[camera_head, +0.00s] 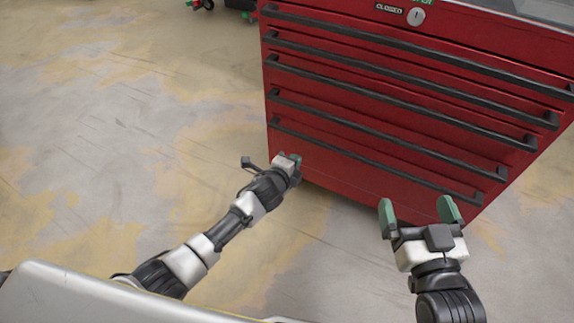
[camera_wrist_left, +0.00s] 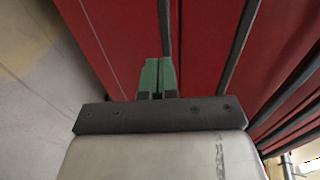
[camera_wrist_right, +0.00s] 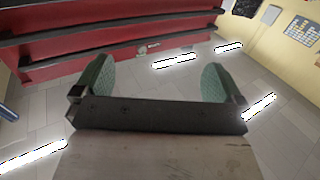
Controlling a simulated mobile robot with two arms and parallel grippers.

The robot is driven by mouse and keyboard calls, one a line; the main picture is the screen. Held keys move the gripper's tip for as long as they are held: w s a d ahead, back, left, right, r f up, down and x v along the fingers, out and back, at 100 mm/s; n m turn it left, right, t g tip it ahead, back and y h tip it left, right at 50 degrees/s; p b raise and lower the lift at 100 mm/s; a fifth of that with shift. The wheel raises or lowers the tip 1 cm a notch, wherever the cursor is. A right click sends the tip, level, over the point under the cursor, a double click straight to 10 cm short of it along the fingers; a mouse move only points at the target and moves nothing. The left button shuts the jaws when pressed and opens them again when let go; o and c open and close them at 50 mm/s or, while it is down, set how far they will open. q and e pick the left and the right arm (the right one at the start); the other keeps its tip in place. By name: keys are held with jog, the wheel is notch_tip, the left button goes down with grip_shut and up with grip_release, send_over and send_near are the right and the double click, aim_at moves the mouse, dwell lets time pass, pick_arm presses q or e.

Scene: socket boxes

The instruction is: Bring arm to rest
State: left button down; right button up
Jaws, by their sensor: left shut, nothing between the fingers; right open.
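My left arm reaches in from the lower left in the head view, and its gripper (camera_head: 293,162) is by the lower left corner of the red tool cabinet (camera_head: 350,165). In the left wrist view the green fingers of my left gripper (camera_wrist_left: 157,76) are together with nothing between them, in front of the red cabinet face. I cannot tell if they touch it. My right gripper (camera_head: 421,212) is in front of the cabinet's lower right part. In the right wrist view its green fingers (camera_wrist_right: 158,85) are wide apart and empty.
The cabinet's drawers are closed, with long dark handles (camera_head: 390,117) sticking out. A lock (camera_head: 416,16) sits near its top. Bare concrete floor (camera_head: 110,120) is free on the left. A pale surface (camera_head: 90,300) fills the lower left corner.

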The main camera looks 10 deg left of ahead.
pick_arm(q)
jog(key=shift+p+v, duration=0.75)
jog(key=shift+v, duration=1.4)
pick_arm(e)
jog(key=shift+s+d+f+g+h, duration=0.25)
jog(key=shift+s+f+g, duration=0.1)
jog(key=shift+f+g, duration=0.5)
jog(key=shift+s+d+f+g+h, duration=0.15)
jog(key=shift+s+d+f+g, duration=0.15)
jog(key=shift+f+g, duration=0.5)
jog(key=shift+s+d+f+g+h, duration=0.2)
jog(key=shift+s+f+g, duration=0.15)
jog(key=shift+f+g, duration=0.5)
pick_arm(q)
jog(key=shift+s, duration=0.1)
